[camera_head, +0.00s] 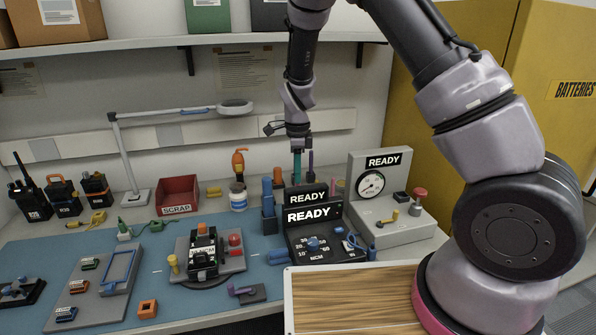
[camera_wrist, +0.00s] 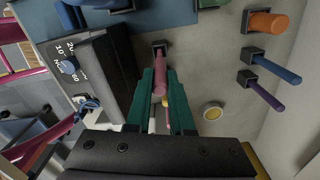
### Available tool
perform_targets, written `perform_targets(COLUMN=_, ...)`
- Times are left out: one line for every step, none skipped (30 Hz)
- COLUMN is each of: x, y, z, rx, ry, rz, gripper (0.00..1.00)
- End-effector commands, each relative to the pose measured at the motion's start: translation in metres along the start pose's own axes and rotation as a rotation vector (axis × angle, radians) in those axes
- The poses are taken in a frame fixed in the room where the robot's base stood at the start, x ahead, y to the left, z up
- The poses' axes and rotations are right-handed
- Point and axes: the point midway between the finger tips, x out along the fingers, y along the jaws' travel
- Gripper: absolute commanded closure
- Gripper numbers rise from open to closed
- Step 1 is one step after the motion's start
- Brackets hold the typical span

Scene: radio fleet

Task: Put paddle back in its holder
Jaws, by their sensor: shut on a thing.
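My gripper (camera_wrist: 163,90) has green fingers pointing down behind the black READY boxes; it also shows in the head view (camera_head: 297,172). The fingers are closed about a pink handle (camera_wrist: 160,78), which seems to be the paddle. The handle's far end lines up with a small dark square holder (camera_wrist: 158,47) on the grey surface. I cannot tell whether it sits inside the holder or just above it.
Orange (camera_wrist: 267,22), blue (camera_wrist: 278,69) and purple (camera_wrist: 270,92) handles stand in similar holders close by. A black dial box (camera_wrist: 85,80) stands left of the fingers. A gauge station (camera_head: 385,200) is to the right.

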Motion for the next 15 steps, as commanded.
perform_targets(x=0.002, y=0.0, z=0.0, rx=0.0, ry=0.0, rz=0.001, gripper=1.0)
perform_targets(x=0.003, y=0.0, z=0.0, rx=0.001, ry=0.0, rz=0.001, gripper=1.0)
perform_targets(x=0.004, y=0.0, z=0.0, rx=0.001, ry=0.0, rz=0.001, gripper=1.0)
perform_targets(x=0.005, y=0.0, z=0.0, rx=0.001, ry=0.001, rz=0.001, gripper=1.0)
perform_targets(x=0.006, y=0.0, z=0.0, rx=0.001, ry=0.001, rz=0.001, gripper=1.0)
perform_targets(x=0.007, y=0.0, z=0.0, rx=0.0, ry=0.001, rz=0.001, gripper=1.0)
perform_targets(x=0.008, y=0.0, z=0.0, rx=0.0, ry=0.001, rz=0.001, gripper=1.0)
perform_targets(x=0.009, y=0.0, z=0.0, rx=0.0, ry=0.001, rz=0.001, gripper=1.0)
perform_targets(x=0.01, y=0.0, z=-0.001, rx=0.0, ry=0.001, rz=0.001, gripper=1.0)
perform_targets(x=0.011, y=0.0, z=-0.001, rx=0.0, ry=0.001, rz=0.001, gripper=1.0)
perform_targets(x=0.012, y=0.0, z=-0.001, rx=0.0, ry=0.001, rz=0.0, gripper=1.0)
perform_targets(x=0.013, y=0.0, z=-0.001, rx=0.0, ry=0.001, rz=0.001, gripper=1.0)
perform_targets(x=0.014, y=0.0, z=-0.001, rx=0.0, ry=0.001, rz=0.001, gripper=1.0)
perform_targets(x=0.015, y=0.0, z=-0.001, rx=0.0, ry=0.001, rz=0.001, gripper=1.0)
perform_targets(x=0.016, y=0.0, z=-0.001, rx=0.001, ry=0.001, rz=0.001, gripper=1.0)
